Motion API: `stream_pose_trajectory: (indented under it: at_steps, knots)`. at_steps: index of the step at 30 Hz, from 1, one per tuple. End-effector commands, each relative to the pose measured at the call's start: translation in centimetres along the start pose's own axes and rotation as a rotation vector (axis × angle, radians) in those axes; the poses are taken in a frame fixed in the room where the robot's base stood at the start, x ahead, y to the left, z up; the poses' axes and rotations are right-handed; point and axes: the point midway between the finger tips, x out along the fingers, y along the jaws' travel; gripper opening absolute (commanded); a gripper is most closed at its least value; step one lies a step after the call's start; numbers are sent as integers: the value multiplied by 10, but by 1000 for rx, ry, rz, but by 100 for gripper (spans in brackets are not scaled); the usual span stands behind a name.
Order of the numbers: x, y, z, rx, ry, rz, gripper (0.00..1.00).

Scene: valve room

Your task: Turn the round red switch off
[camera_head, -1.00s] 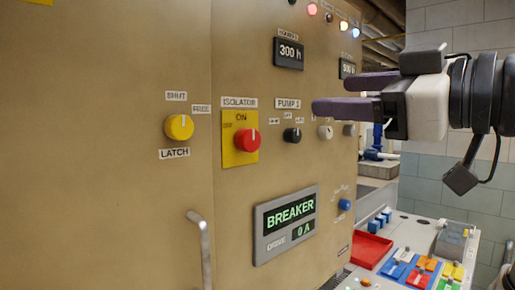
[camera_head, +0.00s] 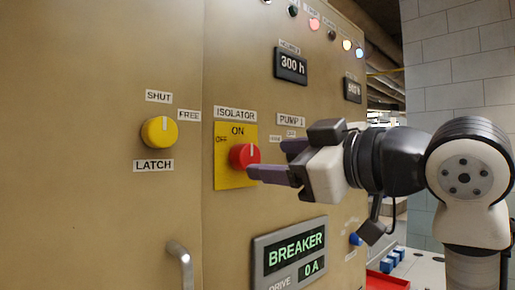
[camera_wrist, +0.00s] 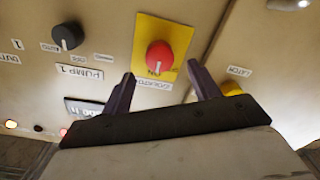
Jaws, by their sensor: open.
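The round red switch (camera_head: 244,156) sits on a yellow plate (camera_head: 226,183) under the ISOLATOR label. Its white mark points up toward ON; OFF is printed at the plate's upper left. My gripper (camera_head: 272,160) is open, its purple fingers pointing at the panel close to the red switch. In the wrist view the red switch (camera_wrist: 160,56) lies ahead, between and beyond the open fingertips (camera_wrist: 160,72). I see no clear contact; the depth gap is hard to tell.
A yellow latch knob (camera_head: 159,132) is left of the switch, with a metal handle (camera_head: 180,258) below it. A BREAKER display (camera_head: 290,255) reads 0 A. A black knob (camera_wrist: 67,37) under PUMP 1 shows in the wrist view. Lit lamps line the panel's top.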

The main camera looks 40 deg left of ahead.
Motion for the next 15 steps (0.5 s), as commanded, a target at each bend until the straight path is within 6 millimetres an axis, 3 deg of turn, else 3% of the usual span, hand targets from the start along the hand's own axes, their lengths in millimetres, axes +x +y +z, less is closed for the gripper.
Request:
stream_pose_trajectory:
  at_steps: [6, 15]
  knots:
    - [35, 1, -2, 1, 1, -1, 61]
    - [49, 0, 0, 0, 1, 0, 61]
